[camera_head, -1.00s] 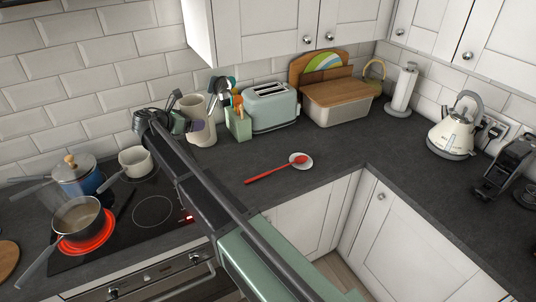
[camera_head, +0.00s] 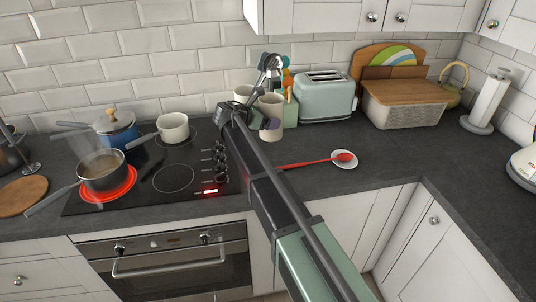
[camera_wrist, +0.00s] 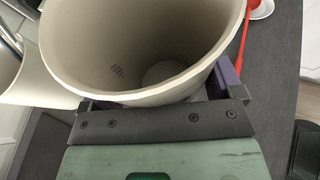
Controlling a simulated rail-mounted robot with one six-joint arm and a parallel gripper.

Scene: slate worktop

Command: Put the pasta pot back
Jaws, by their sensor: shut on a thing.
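My gripper (camera_head: 262,122) is shut on a tall cream pot, which I take to be the pasta pot (camera_head: 271,104). In the wrist view the pot's (camera_wrist: 140,88) wide round mouth faces up and looks empty inside, with small dark marks on the inner wall. A purple finger (camera_wrist: 226,76) presses its right side. I cannot tell whether the held pot touches the worktop.
A green holder (camera_head: 291,108) and a pale teal toaster (camera_head: 327,97) stand close right. A red spoon (camera_head: 310,163) lies to the front right. The hob at left has a steaming pan (camera_head: 102,172) on a glowing ring, a lidded blue pot (camera_head: 120,132) and a white pot (camera_head: 173,127).

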